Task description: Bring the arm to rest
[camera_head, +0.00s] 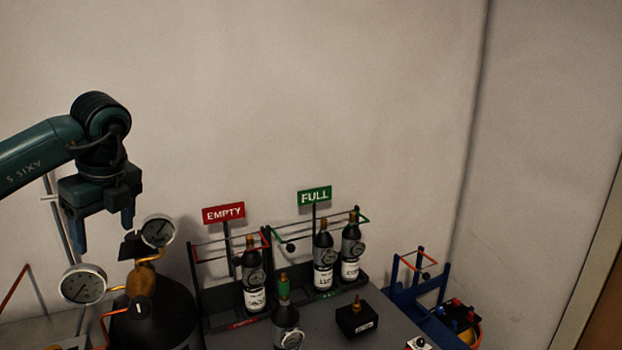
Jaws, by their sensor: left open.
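My left arm comes in from the left, and my left gripper (104,232) points down with its two fingers apart. It is empty and hangs above and behind the dark tank with the gauges, near the wall. A round white gauge (158,231) shows just right of the fingers, and a second gauge (83,285) sits lower left. Both join a brass fitting (141,281) on top of the large dark tank (155,318). I cannot tell whether the fingers touch anything. My right gripper is not in view.
A rack with a red EMPTY sign (223,212) holds one bottle (253,282). A rack with a green FULL sign (314,195) holds two bottles. A green-necked bottle (286,318) and a black box (357,317) stand in front. A blue frame (415,290) is at right.

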